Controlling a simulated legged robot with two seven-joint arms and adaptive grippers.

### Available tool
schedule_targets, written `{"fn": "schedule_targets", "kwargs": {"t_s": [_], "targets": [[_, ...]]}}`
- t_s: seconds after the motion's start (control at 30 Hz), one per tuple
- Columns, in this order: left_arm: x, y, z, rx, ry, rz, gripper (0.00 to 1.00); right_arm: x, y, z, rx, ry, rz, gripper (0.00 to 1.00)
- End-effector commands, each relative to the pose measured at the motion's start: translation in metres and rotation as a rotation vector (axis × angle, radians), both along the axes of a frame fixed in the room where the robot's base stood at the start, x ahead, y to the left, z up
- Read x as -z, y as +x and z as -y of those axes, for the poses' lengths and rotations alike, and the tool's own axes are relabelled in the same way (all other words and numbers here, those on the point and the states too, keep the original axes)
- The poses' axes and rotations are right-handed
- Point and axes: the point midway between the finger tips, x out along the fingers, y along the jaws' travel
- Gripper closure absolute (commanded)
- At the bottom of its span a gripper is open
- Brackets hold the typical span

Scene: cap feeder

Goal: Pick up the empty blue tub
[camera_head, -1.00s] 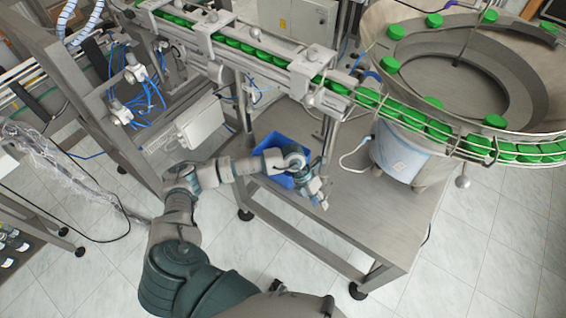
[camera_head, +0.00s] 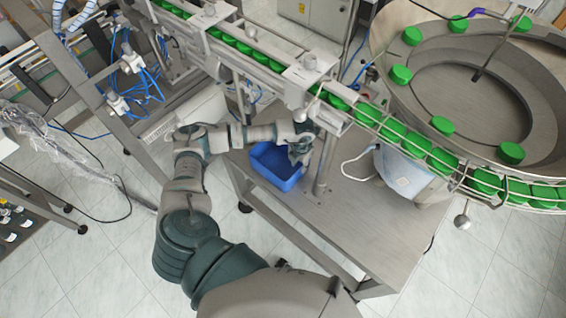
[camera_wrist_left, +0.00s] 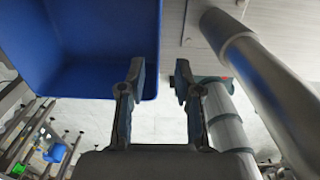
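The blue tub (camera_head: 282,184) stands on the metal table below the cap conveyor, and what I see of its inside is empty. It fills the upper left of the left wrist view (camera_wrist_left: 85,35). My left gripper (camera_head: 299,160) is at the tub's right side in the head view. In the wrist view its fingers (camera_wrist_left: 159,72) are apart. The left finger overlaps the tub and the right finger is outside it, with the tub's right wall between them. I cannot tell whether either finger touches the wall. My right gripper is not in view.
A metal post (camera_head: 326,165) stands on the table (camera_head: 345,225) just right of the tub. The conveyor with green caps (camera_head: 395,130) runs above and behind. The round feeder bowl (camera_head: 480,100) is at the upper right. The table's front right is clear.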

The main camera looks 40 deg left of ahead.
Motion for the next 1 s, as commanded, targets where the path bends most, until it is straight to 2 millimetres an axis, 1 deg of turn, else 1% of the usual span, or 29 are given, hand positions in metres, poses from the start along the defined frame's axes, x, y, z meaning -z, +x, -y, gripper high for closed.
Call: {"fn": "schedule_targets", "kwargs": {"t_s": [0.03, 0.1, 0.33, 0.5, 0.6, 0.7, 0.87, 0.9, 0.93, 0.97, 1.0], "targets": [[0.009, 0.0, 0.0, -0.001, -0.001, -0.003, 0.67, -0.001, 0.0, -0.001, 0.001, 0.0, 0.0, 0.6], [0.02, 0.0, 0.0, 0.0, 0.0, -0.003, 0.67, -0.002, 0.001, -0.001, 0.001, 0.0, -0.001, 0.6], [0.041, 0.003, 0.001, 0.0, -0.002, -0.003, 0.67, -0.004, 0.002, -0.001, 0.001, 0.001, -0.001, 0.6], [0.068, 0.006, 0.004, 0.0, 0.0, -0.003, 0.67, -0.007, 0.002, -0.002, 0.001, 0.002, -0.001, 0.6], [0.078, 0.006, 0.006, 0.001, 0.001, -0.002, 0.67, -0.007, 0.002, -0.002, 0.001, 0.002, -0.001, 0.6], [0.082, 0.006, 0.005, 0.0, 0.001, -0.001, 0.67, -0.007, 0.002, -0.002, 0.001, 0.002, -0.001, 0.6], [0.083, 0.006, 0.003, 0.0, -0.001, -0.001, 0.67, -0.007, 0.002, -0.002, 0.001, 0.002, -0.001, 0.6], [0.083, 0.006, 0.003, 0.0, -0.002, -0.001, 0.72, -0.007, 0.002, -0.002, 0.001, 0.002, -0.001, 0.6], [0.083, 0.006, 0.003, 0.0, -0.002, -0.001, 0.79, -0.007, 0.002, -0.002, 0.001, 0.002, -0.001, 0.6], [0.083, 0.006, 0.003, 0.0, -0.002, -0.001, 0.87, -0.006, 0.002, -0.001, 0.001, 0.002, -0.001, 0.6], [0.083, 0.006, 0.003, 0.0, -0.002, -0.001, 0.97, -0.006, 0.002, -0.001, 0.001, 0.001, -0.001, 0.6]]}}
